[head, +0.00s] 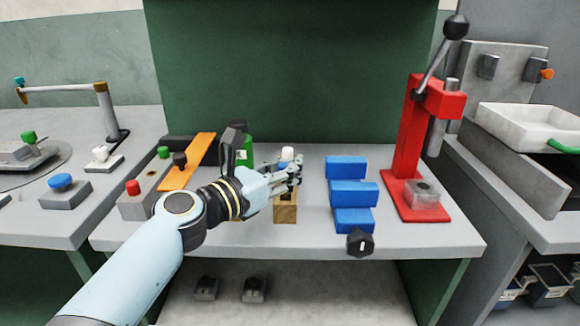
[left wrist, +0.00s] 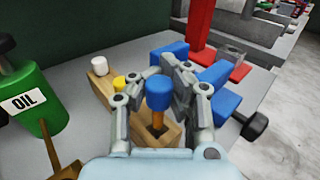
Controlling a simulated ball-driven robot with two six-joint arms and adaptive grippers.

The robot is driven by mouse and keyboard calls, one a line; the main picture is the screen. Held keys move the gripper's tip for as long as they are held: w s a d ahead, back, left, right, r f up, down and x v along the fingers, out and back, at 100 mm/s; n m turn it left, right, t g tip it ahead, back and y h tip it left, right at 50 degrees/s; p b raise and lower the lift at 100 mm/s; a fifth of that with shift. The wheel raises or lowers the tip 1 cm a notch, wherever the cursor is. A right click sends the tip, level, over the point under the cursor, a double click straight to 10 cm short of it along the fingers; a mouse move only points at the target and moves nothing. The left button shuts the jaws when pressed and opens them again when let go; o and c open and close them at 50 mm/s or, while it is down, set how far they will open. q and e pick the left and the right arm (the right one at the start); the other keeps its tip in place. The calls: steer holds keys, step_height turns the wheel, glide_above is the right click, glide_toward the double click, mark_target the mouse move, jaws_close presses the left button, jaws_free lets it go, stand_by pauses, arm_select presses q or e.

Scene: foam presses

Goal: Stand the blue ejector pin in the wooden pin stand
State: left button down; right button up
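The blue ejector pin (left wrist: 160,90) is upright between the fingers of my left gripper (left wrist: 160,72), which looks closed on its blue head. Its copper-coloured shaft points down over the near end of the wooden pin stand (left wrist: 100,90); I cannot tell whether its tip is in a hole. A white-headed pin (left wrist: 99,65) and a yellow-headed pin (left wrist: 119,83) stand further along the stand. In the head view my left gripper (head: 290,172) is above the stand (head: 285,212) and hides part of it. My right gripper is not in view.
Blue blocks (head: 352,193) with a black knob (head: 360,243) are just right of the stand. A red press (head: 405,150) stands further right. A green oil can (left wrist: 35,98) and an orange strip (head: 190,162) are to the left. The bench front has some free room.

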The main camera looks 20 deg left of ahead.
arm_select(q)
steer(key=shift+f+b, duration=0.85)
steer(key=shift+f, duration=0.25)
steer(key=shift+f+b, duration=0.85)
steer(key=shift+f, duration=0.1)
steer(key=c, duration=2)
jaws_free()
steer(key=o, duration=0.7)
steer(key=shift+f, duration=0.1)
steer(key=shift+c, duration=0.2)
steer(key=shift+s+f, duration=0.1)
